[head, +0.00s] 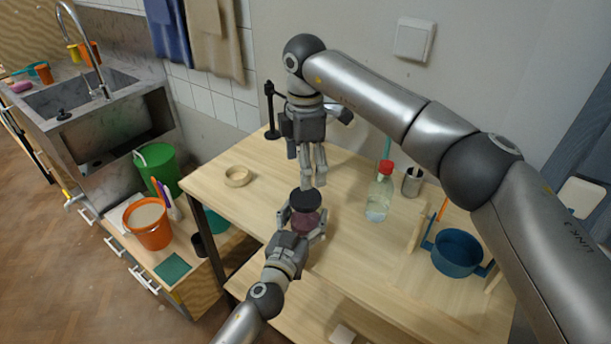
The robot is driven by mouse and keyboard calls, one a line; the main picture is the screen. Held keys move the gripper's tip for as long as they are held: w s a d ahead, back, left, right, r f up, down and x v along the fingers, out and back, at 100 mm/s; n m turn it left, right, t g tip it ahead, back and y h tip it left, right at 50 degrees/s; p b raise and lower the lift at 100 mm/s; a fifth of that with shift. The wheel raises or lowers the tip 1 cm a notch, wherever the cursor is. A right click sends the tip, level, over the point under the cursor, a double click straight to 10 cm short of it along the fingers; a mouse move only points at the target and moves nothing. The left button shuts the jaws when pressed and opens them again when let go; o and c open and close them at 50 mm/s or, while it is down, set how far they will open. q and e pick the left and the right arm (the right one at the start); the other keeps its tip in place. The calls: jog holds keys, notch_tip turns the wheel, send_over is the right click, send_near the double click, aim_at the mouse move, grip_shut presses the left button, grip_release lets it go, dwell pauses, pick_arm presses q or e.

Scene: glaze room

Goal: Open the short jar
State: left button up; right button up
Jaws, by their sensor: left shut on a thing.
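On the table (350,270) are a clear bottle with a red cap (379,195), a metal cup (412,182), a blue pot (456,252) in a wooden stand and a beige ring (238,177). An orange bucket (149,228) stands on the lower cabinet at left. The table's left part is mostly clear.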

aim_at(305, 196)
jog(key=m, duration=0.6)
jog(key=shift+f, duration=4.05)
jog(key=shift+c, duration=0.5)
